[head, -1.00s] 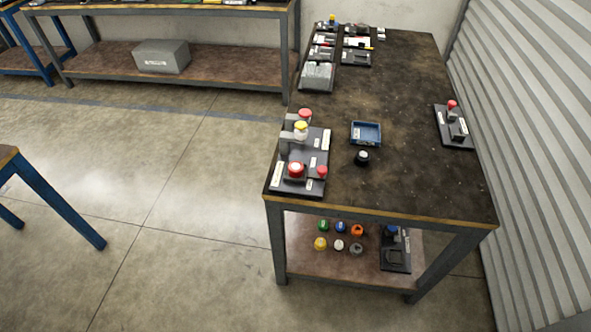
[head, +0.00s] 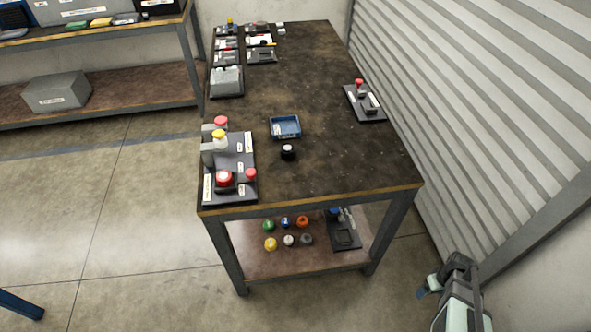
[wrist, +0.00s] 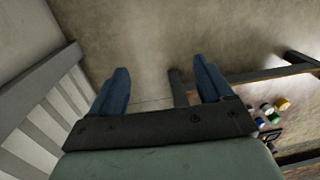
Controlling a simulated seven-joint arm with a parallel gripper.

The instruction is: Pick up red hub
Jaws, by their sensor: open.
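Several red round parts show in the head view, and I cannot tell which is the red hub. Another red knob (head: 359,83) is on the right-hand board. An orange-red cap (head: 302,221) sits on the lower shelf. My gripper (head: 426,288) is at the lower right, off the table and apart from all of these. In the wrist view my gripper (wrist: 161,64) is open and empty, with blue fingers over floor.
The dark table (head: 330,150) holds a blue tray (head: 285,134) and a black knob (head: 288,152). Several coloured caps, including a yellow one (head: 270,244), lie on the lower shelf (head: 265,263). A ribbed shutter (head: 440,110) bounds the right side.

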